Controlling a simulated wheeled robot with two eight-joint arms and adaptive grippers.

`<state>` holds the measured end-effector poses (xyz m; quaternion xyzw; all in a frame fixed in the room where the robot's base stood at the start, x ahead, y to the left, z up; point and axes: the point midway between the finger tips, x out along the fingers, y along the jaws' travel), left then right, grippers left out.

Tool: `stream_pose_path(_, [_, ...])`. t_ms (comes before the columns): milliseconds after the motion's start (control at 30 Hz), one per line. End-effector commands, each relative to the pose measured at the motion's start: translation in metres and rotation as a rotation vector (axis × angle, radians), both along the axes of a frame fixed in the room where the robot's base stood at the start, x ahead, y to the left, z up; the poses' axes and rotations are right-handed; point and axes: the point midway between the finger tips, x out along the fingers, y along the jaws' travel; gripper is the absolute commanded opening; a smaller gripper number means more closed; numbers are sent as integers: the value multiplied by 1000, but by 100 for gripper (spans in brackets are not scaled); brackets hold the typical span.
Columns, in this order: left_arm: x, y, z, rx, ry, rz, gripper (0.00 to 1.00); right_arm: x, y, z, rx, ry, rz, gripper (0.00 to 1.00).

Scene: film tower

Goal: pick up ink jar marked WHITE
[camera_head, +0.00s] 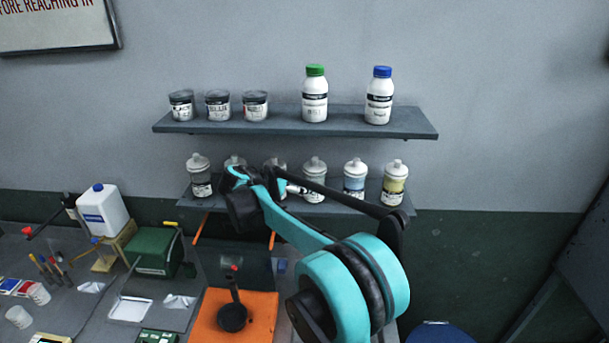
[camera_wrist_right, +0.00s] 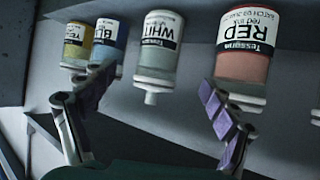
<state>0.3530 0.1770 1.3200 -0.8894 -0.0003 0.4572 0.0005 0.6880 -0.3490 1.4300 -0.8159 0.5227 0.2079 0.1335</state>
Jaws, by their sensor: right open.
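The ink jar marked WHITE (camera_wrist_right: 160,50) has a pale body and a white label, and hangs upside down in the right wrist view. In the head view it appears to be the pale jar (camera_head: 314,182) on the lower shelf, fourth from the left. My right gripper (camera_wrist_right: 140,105) is open and empty, its two fingers spread on either side of the WHITE jar's line and apart from it. The right finger overlaps the RED jar (camera_wrist_right: 243,55) in the picture. My left gripper is not in view.
The blue jar (camera_wrist_right: 104,42) and yellow jar (camera_wrist_right: 76,45) stand beside the WHITE jar. The upper shelf (camera_head: 340,123) holds small tubs and two white bottles just above. A cluttered bench (camera_head: 75,305) with a green box (camera_head: 155,252) lies below left.

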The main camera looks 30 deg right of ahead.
Motion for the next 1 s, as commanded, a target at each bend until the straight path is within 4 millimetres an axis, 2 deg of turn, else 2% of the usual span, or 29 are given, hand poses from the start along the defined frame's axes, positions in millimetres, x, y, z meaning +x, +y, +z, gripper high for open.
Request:
stream_pose_path(733, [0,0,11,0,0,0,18,38,-85,-51,1,0,-1,87])
stream_pose_path(1000, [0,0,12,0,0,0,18,43,-94,-57,1,0,1,87])
